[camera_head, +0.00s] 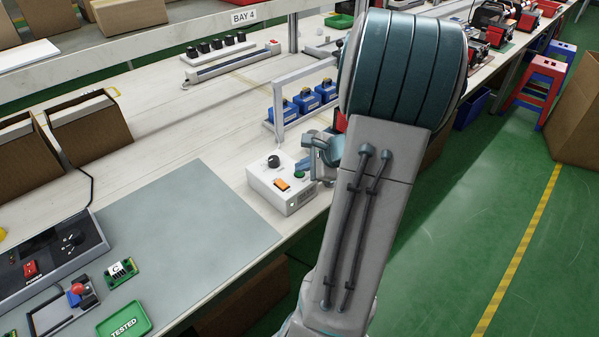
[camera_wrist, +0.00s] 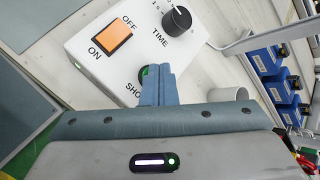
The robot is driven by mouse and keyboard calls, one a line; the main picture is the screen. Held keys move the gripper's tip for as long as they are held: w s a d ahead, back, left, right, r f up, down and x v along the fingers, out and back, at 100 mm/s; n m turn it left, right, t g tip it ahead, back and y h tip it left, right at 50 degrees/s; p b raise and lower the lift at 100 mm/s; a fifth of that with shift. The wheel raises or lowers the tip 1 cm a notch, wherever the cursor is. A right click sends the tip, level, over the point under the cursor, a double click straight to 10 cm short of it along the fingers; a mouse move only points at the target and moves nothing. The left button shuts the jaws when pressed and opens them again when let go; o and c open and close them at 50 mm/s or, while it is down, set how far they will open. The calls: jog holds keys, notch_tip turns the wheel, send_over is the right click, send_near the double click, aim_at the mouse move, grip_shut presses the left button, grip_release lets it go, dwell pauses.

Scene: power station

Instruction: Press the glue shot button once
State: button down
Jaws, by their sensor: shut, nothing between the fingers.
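The white control box (camera_head: 283,190) stands near the bench's front edge; it also fills the upper left of the wrist view (camera_wrist: 95,62). It has a black TIME knob (camera_wrist: 177,21), an orange ON/OFF switch (camera_wrist: 112,38) and a green button (camera_wrist: 143,77) beside a partly covered label that begins "SHO". In the head view the green button (camera_head: 299,174) shows next to the orange switch. My gripper (camera_wrist: 158,72) is shut and empty. Its fingertips overlap the green button in the wrist view and hide part of it. I cannot tell whether they touch it.
A grey mat (camera_head: 190,235) lies to the left, with a tester console (camera_head: 50,255) beyond. The mat beside the box is clear.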

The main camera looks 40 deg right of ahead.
aim_at(303, 176)
jog(key=shift+r+p, duration=0.5)
jog(key=shift+r, duration=0.25)
jog(key=shift+r+p, duration=1.9)
jog(key=shift+r, duration=0.65)
